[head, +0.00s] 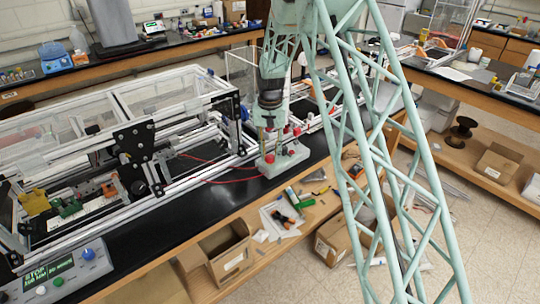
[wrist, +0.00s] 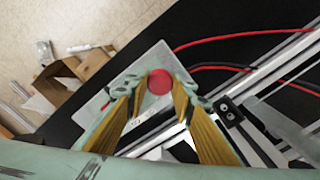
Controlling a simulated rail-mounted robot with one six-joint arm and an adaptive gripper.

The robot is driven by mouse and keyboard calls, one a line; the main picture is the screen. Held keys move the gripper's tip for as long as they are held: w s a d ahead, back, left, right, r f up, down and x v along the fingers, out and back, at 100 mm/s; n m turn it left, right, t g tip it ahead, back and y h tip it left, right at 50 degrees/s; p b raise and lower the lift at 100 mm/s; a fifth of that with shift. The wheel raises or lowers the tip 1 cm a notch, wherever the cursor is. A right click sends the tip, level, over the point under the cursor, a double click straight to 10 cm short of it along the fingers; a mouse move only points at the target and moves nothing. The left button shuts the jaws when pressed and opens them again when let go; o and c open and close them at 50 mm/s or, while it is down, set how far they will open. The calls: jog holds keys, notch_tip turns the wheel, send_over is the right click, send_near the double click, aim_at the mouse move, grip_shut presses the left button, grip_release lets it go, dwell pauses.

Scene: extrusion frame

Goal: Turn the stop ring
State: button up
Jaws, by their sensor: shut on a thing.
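A pale control box (head: 283,163) with red round knobs stands on the black bench beside the extrusion frame. My gripper (head: 270,147) points down over the left part of this box. In the wrist view my gripper (wrist: 160,84) has its two fingertips on either side of a round red knob, the stop ring (wrist: 160,82), and is shut on it. The sides of the held ring are hidden by the fingertips.
The aluminium extrusion frame (head: 134,180) with clear panels fills the bench to the left. Red cables (head: 228,181) run from the box towards it. A panel with a STOP label (head: 58,272) sits at front left. Cardboard boxes (head: 228,250) lie on the shelf below.

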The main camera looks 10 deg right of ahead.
jog(key=shift+m, duration=0.3)
jog(key=m+b, duration=0.1)
jog(key=m, duration=0.3)
jog(key=shift+b, duration=0.3)
jog(key=m+b, duration=0.1)
jog(key=m, duration=0.4)
jog(key=shift+m, duration=0.3)
jog(key=o, duration=0.9)
jog(key=shift+r, duration=0.1)
jog(key=shift+r, duration=5.9)
